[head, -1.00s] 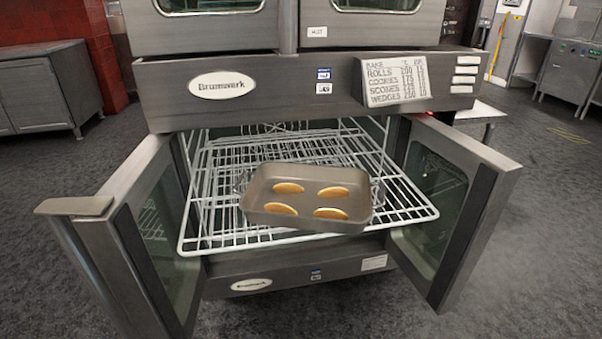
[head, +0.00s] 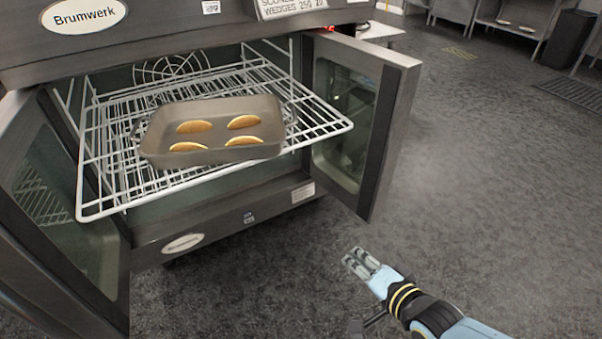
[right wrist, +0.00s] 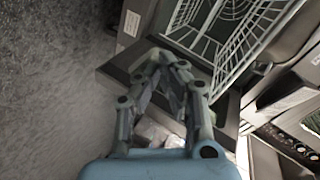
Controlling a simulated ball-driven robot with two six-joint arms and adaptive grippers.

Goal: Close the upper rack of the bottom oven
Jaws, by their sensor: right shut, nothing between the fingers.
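The upper rack (head: 104,190) of the bottom oven (head: 225,222) is a white wire rack, pulled out past the oven front. A grey baking tray (head: 268,110) with several golden oval pieces rests on it. Both oven doors stand open. My right gripper (head: 357,260) is shut and empty, above the floor at the lower right, in front of the oven and apart from the rack. In the right wrist view the gripper's fingertips (right wrist: 165,62) are together, with the rack's white wires (right wrist: 235,35) beyond them. My left gripper is not in view.
The left oven door (head: 62,200) and the right oven door (head: 362,125) flank the rack. The right door lies between my right gripper's side and the oven's right side. The floor (head: 490,190) to the right is clear. Counters stand at the back right.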

